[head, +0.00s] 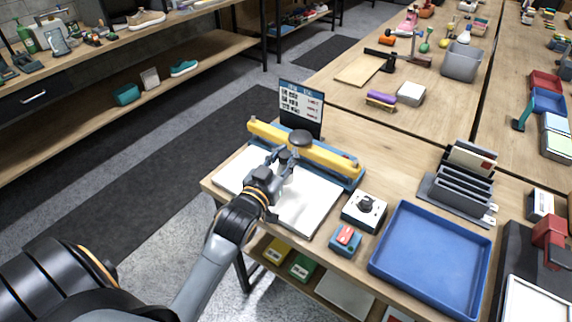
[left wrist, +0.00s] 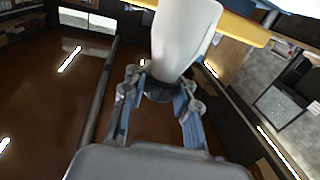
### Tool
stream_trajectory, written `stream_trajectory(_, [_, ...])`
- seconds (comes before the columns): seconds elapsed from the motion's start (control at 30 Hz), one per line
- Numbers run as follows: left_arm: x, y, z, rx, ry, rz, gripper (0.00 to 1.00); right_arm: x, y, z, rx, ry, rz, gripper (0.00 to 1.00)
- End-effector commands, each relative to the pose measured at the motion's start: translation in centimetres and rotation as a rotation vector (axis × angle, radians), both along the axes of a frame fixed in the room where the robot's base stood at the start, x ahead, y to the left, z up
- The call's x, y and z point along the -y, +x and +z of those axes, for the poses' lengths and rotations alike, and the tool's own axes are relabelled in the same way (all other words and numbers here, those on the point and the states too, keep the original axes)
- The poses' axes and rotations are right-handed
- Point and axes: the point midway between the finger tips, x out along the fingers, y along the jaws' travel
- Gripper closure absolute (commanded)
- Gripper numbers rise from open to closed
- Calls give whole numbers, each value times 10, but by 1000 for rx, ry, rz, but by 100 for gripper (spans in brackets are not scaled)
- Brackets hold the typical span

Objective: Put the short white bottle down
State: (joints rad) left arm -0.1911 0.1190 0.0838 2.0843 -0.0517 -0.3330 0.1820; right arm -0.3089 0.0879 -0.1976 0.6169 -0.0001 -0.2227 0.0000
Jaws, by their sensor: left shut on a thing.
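My left gripper (head: 283,166) is above the white board of the blue-and-yellow device on the near table. In the left wrist view its two fingers (left wrist: 160,92) are closed around the narrow dark end of a white bottle (left wrist: 183,35). The bottle's white body extends away from the fingers and is cut off by the top of that view. In the head view I cannot make out the white body against the white board, so contact with it cannot be told. My right gripper is not in view.
The white board (head: 313,213) lies before a yellow bar (head: 328,157). A sign (head: 301,104) stands behind. To the right are a white box with a black knob (head: 364,210), a small red-and-blue box (head: 346,239), an empty blue tray (head: 430,255) and a grey rack (head: 459,190).

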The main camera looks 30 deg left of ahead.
Motion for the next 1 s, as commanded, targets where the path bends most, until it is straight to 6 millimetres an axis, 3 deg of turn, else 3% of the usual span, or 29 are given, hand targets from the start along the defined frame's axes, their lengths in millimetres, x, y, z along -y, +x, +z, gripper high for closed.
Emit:
stream_trajectory(0.3, [-2, 5, -35, -1, -1, 0, 100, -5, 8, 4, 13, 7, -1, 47])
stream_trajectory(0.7, [-2, 5, -41, 0, 0, 0, 100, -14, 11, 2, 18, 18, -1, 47])
stream_trajectory(0.73, [-2, 5, -41, 0, 0, 0, 68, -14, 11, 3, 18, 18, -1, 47])
stream_trajectory(0.83, [-2, 5, -40, 0, 0, 0, 48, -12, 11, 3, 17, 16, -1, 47])
stream_trajectory(1.0, [-2, 5, -40, 0, 0, 0, 48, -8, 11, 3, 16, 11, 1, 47])
